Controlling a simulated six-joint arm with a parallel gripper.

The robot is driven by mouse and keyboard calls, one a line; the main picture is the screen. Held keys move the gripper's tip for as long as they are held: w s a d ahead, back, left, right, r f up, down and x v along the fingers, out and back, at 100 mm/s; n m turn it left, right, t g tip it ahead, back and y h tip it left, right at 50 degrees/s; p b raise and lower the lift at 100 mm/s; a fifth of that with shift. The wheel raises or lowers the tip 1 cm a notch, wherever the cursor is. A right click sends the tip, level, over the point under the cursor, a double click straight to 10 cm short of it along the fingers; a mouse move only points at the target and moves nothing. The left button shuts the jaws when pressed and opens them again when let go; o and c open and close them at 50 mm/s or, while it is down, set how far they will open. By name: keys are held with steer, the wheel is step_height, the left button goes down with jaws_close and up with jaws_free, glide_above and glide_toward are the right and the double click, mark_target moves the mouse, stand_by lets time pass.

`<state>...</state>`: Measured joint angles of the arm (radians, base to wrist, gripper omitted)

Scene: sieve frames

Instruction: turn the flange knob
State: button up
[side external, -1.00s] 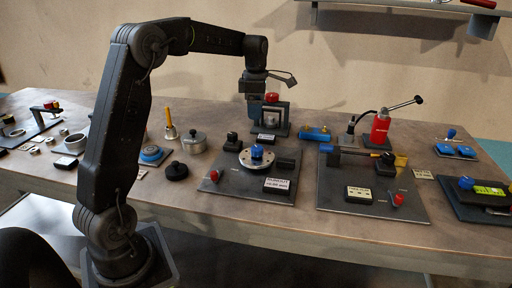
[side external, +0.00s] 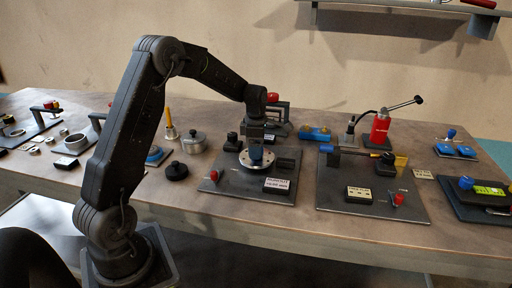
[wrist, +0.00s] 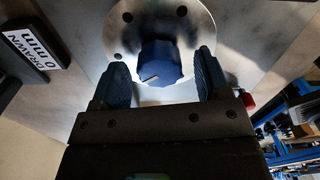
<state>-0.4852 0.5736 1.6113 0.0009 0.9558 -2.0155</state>
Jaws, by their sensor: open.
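The flange knob (wrist: 160,62) is blue and ribbed with a white pointer mark. It sits at the centre of a round metal flange (wrist: 118,40) with several holes. In the wrist view my gripper (wrist: 162,75) is open, with one finger on each side of the knob and a gap showing on both sides. In the side external view my gripper (side external: 256,150) is directly over the flange (side external: 246,163), pointing down. The knob (side external: 256,155) is partly hidden there by the gripper. The flange is mounted on a dark plate (side external: 228,181).
A label block (side external: 277,185) stands on the plate in front of the flange. A red knob (side external: 214,175) is at its left and a black block (side external: 232,140) behind. A second dark plate (side external: 400,212) with a blue-handled lever lies to the right. A lidded pot (side external: 194,142) stands left.

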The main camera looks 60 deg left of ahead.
steer(key=shift+c, duration=0.5)
steer(key=c, duration=0.8)
steer(key=shift+m, duration=0.3)
